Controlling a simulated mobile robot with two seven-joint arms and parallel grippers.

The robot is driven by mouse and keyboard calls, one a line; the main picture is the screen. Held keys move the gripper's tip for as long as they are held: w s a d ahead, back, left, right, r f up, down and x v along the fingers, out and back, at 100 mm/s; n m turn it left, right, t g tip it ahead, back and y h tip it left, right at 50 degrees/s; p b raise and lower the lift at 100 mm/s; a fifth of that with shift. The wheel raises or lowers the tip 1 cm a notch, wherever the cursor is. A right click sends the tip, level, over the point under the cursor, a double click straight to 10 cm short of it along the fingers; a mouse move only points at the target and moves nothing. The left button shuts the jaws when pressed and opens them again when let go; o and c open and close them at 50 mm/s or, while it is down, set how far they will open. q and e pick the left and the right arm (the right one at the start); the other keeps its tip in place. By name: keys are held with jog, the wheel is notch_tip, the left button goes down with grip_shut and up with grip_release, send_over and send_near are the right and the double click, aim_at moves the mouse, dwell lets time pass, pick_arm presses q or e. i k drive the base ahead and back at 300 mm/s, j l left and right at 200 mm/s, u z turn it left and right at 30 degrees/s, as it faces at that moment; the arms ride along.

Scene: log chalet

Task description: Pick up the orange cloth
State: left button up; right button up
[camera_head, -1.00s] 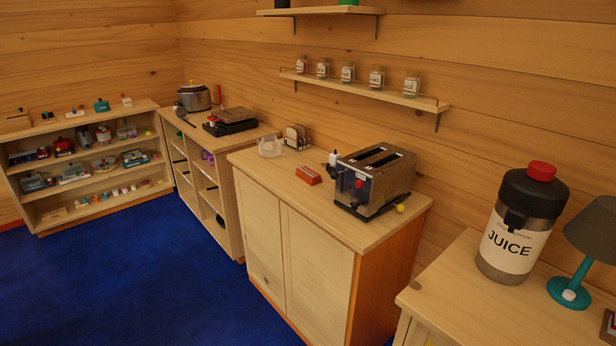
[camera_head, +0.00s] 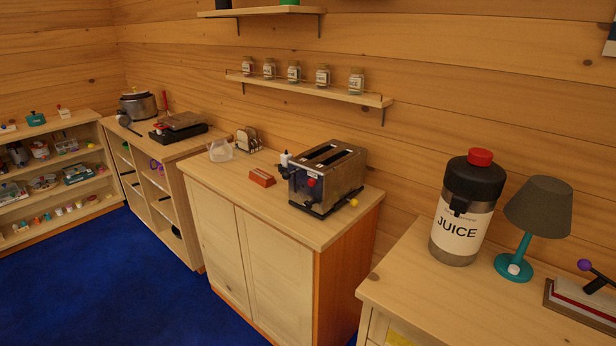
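I cannot make out an orange cloth for certain. A small orange-red object (camera_head: 262,177) lies on top of the middle cabinet, left of the toaster; it looks like a block or a small folded thing, and I cannot tell which. Neither of my grippers shows in the head view.
The middle cabinet (camera_head: 210,178) also bears a toaster (camera_head: 328,178), a clear container (camera_head: 221,150) and a rack (camera_head: 248,140). At right a counter (camera_head: 415,285) holds a juice dispenser (camera_head: 467,207) and a lamp (camera_head: 537,207). Blue floor (camera_head: 90,275) is clear at left.

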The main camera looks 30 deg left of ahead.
aim_at(263, 179)
jog(key=j+z, duration=0.75)
jog(key=k+j+z, duration=0.1)
jog(key=j+z, duration=0.3)
jog(key=j, duration=0.4)
jog(key=k+j+z, duration=0.1)
jog(key=j, duration=0.3)
jog(key=k+j+z, duration=0.1)
jog(key=j, duration=0.35)
jog(key=k+j, duration=0.15)
jog(key=j, duration=0.25)
jog(key=k+j, duration=0.1)
jog(key=j, duration=0.3)
jog(key=k+j+z, duration=0.1)
jog(key=j, duration=0.3)
jog(key=k+j, duration=0.2)
jog(key=j, duration=0.2)
